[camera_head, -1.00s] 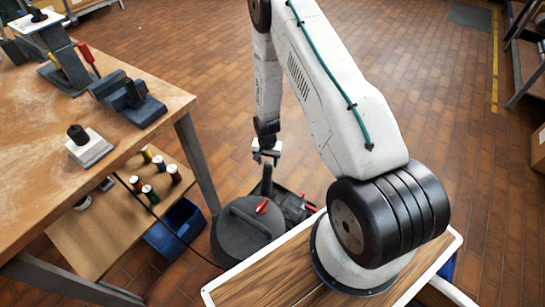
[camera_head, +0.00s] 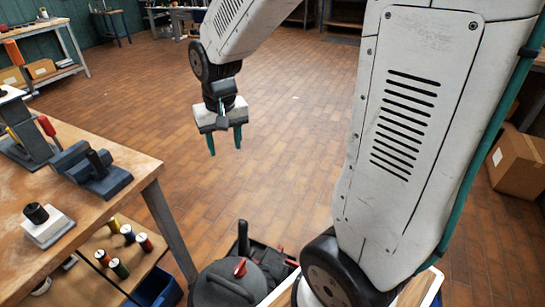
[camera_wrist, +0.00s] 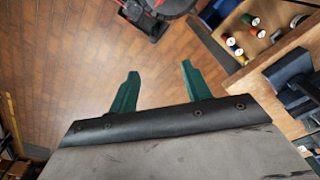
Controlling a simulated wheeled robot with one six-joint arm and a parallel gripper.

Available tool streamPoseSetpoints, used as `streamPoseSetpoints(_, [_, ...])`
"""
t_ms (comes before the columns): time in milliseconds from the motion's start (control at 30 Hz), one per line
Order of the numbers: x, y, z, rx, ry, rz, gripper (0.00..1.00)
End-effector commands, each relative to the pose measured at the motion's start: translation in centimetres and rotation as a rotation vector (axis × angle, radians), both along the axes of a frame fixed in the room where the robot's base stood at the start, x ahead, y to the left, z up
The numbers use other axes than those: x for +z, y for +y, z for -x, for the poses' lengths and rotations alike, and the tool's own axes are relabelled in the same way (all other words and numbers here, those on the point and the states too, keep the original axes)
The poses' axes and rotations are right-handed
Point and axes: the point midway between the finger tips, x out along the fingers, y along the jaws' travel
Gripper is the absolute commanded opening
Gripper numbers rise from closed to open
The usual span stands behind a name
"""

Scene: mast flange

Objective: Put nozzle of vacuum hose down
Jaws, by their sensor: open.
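My gripper (camera_head: 225,150) is open and empty, raised over the brick floor with its green fingers pointing down. Its spread fingers also show in the wrist view (camera_wrist: 160,68), with only floor between them. A dark grey vacuum drum (camera_head: 215,292) with a red latch stands on the floor at the bottom of the head view. A black upright piece (camera_head: 243,238), apparently the hose nozzle, stands beside the drum, below and apart from my gripper. Its lower end is hidden. The drum's edge shows at the top of the wrist view (camera_wrist: 168,6). I cannot make out the hose.
A wooden workbench (camera_head: 125,185) at the left holds a blue-grey vise (camera_head: 95,175) and a black-knobbed block (camera_head: 45,225). Coloured spools stand on its lower shelf (camera_head: 85,285). A cardboard box (camera_head: 518,160) is at the right. The floor (camera_head: 290,110) beyond is clear.

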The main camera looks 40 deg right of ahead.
Motion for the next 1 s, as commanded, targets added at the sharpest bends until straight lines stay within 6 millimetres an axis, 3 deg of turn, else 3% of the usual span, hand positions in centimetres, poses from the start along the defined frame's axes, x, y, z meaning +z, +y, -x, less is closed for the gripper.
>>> streamPoseSetpoints(33, [1.9, 0.5, 1.8, 0.028, -0.014, 0.002, 0.49])
streamPoseSetpoints(200, [6.1, 1.8, 8.2, 0.12, -0.027, 0.009, 0.49])
streamPoseSetpoints(400, [8.6, 2.8, 15.4, 0.221, -0.039, 0.015, 0.49])
streamPoseSetpoints(500, [9.0, 3.1, 18.0, 0.256, -0.041, 0.018, 0.49])
streamPoseSetpoints(700, [9.2, 3.1, 20.3, 0.29, -0.042, 0.02, 0.49])
streamPoseSetpoints(1000, [9.2, 3.1, 20.4, 0.293, -0.041, 0.02, 0.49])
